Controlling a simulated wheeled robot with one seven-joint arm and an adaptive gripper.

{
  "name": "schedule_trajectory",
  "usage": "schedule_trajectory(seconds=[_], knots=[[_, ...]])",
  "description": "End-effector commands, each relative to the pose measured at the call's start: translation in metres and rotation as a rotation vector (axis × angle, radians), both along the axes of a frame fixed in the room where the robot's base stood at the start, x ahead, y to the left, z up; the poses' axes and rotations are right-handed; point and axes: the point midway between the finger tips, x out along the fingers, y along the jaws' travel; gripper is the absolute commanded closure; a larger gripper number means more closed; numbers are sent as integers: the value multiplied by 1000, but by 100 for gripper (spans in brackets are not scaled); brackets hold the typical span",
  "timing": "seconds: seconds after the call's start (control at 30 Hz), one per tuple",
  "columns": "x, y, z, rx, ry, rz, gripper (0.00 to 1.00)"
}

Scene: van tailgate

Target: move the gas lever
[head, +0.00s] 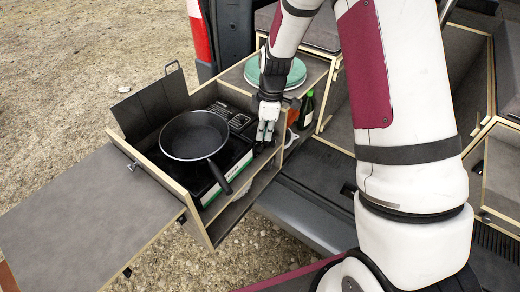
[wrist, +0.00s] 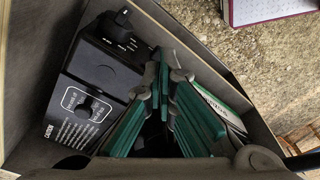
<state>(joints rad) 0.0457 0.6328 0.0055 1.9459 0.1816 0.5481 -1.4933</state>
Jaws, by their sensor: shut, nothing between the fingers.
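The camping stove (head: 232,158) sits in the wooden pull-out drawer, with a black frying pan (head: 194,136) on it. In the wrist view the stove's black control panel (wrist: 88,82) shows on the left. I cannot tell for sure which one is the gas lever. My gripper (head: 265,132) is low over the panel end of the stove. In the wrist view my gripper (wrist: 166,68) is shut and empty, its fingertips right of the panel. Contact cannot be made out.
The drawer wall (wrist: 215,80) rises close beyond my fingers. A dark upright wind screen (head: 150,103) stands behind the pan. A green round lid or plate (head: 296,72) and a green bottle (head: 306,110) are near my wrist. A flat side table (head: 90,225) extends left.

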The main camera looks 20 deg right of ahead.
Motion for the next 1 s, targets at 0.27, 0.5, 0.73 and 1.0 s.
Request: schedule_trajectory(seconds=[0.27,0.5,0.73,1.0], knots=[[2,3,-33,0,1,0,100],[2,4,-42,0,-1,-1,100],[2,4,-42,0,-1,-1,100],[2,4,-50,0,0,-1,100]])
